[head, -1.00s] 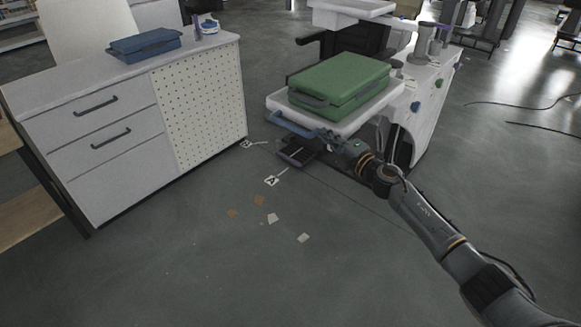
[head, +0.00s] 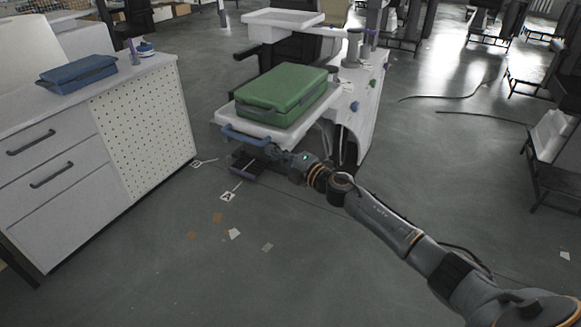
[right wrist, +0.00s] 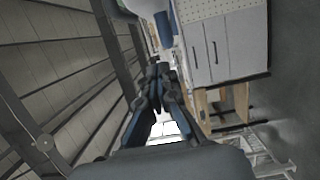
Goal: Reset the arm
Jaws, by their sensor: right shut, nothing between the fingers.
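My right arm reaches in from the lower right of the head view. Its gripper (head: 272,151) is beside the blue handle (head: 245,136) on the front of a white lift-column platform (head: 226,116). I cannot tell from here whether it touches the handle. In the right wrist view its fingers (right wrist: 158,72) meet at the tips, with nothing between them. A closed green case (head: 284,94) lies on the platform. My left arm and gripper are not in view.
A white drawer cabinet (head: 60,160) with a pegboard side (head: 145,140) stands at the left, a blue case (head: 78,74) on top. Paper scraps lie on the open floor (head: 220,280). Cables lie at the right.

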